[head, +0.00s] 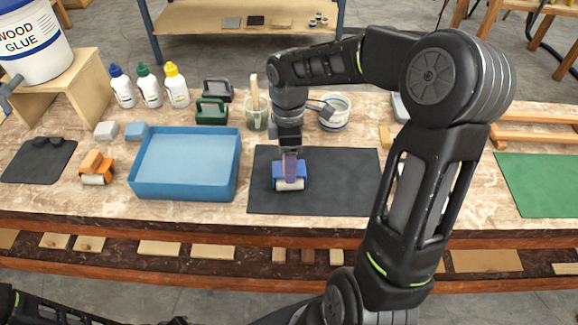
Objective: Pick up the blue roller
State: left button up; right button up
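The blue roller (280,183), a blue body with a pale roll along its front, sits on the dark mat (345,185). My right gripper (290,172) points straight down over the roller, its fingers at the top of the blue body. The fingers appear edge-on and overlap the roller, so I cannot tell whether they are closed on it. The roller appears to rest on the mat. My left arm shows only at the bottom left edge, and its gripper is out of view.
A blue tray (187,165) stands left of the mat, with an orange roller (96,168) beyond it. Glue bottles (149,87), a green clamp-like tool (211,111), a jar (257,112) and a white tub (334,112) stand behind. A green mat (540,184) lies right.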

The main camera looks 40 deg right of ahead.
jog(key=c, duration=1.1)
notch_tip(320, 180, up, 10)
dwell(0.5)
